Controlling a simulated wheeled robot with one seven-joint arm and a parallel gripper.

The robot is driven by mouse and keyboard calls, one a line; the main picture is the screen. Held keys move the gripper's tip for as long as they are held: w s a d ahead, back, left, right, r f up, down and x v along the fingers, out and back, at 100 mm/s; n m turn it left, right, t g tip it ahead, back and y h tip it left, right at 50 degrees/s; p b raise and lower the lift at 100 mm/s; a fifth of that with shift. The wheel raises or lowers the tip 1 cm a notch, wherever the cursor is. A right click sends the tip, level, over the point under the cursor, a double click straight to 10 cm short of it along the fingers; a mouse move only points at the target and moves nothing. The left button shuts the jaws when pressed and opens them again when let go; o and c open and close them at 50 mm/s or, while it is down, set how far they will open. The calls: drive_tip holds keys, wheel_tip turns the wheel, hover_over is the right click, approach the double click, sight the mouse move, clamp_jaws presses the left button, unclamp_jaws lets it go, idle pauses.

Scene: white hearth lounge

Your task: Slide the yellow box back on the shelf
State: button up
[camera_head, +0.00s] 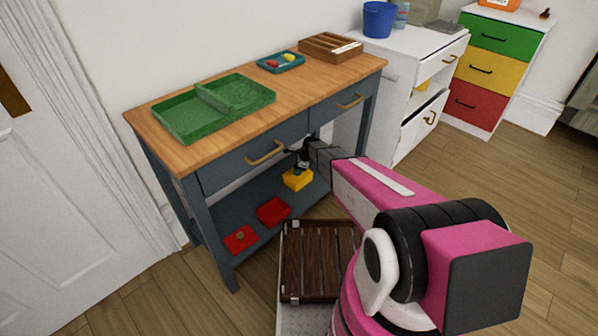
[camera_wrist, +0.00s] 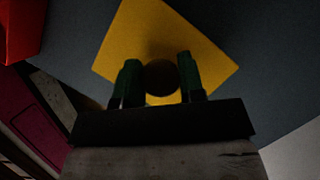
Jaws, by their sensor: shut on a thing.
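The yellow box (camera_head: 297,180) stands on the lower shelf (camera_head: 225,209) of the blue-grey workbench, near the shelf's front on the right side. My gripper (camera_head: 303,161) reaches in under the drawers from the right and is at the top of the box. In the wrist view, the yellow box (camera_wrist: 170,50) lies turned at an angle on the grey shelf. The two dark green fingers (camera_wrist: 161,82) of my gripper are shut on a round dark knob (camera_wrist: 162,77) on the box. The lower part of the knob and the near side of the box are hidden.
Two red boxes (camera_head: 272,211) (camera_head: 240,238) stand on the shelf left of the yellow box. The drawers with brass handles (camera_head: 265,153) hang above it. A white cabinet (camera_head: 408,80) stands to the right.

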sight(292, 170)
drive_tip(key=shift+w+a, duration=1.45)
drive_tip(key=shift+w, duration=0.05)
drive_tip(key=o, duration=1)
